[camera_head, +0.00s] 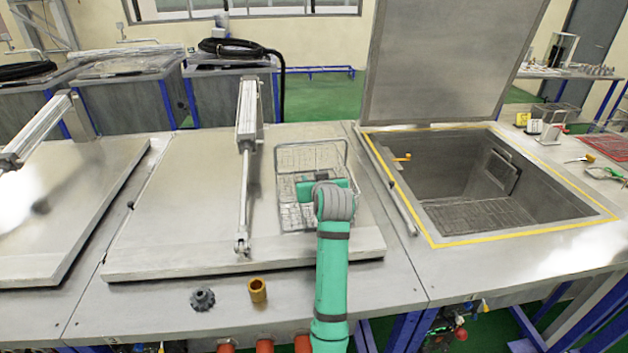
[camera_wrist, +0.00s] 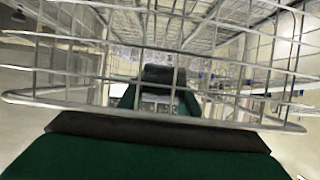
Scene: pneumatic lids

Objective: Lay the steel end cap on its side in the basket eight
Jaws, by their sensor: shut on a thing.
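A wire basket (camera_head: 290,160) stands on the closed steel lid, and its wires (camera_wrist: 60,100) cross the wrist view. I take it for basket eight; no number is readable. My gripper (camera_head: 322,188) is over and partly within the basket, with my green arm in front. In the wrist view, my gripper (camera_wrist: 160,101) appears behind the wires, shut on a small pale grey piece that I take for the steel end cap (camera_wrist: 158,103). It is mostly hidden, so its tilt and whether it touches the basket floor cannot be told.
A dark toothed part (camera_head: 202,299) and a brass bushing (camera_head: 257,290) stand on the front ledge. A lid cylinder (camera_head: 246,150) rises left of the basket. An open tank (camera_head: 480,195) lies to the right, its raised lid (camera_head: 440,60) behind.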

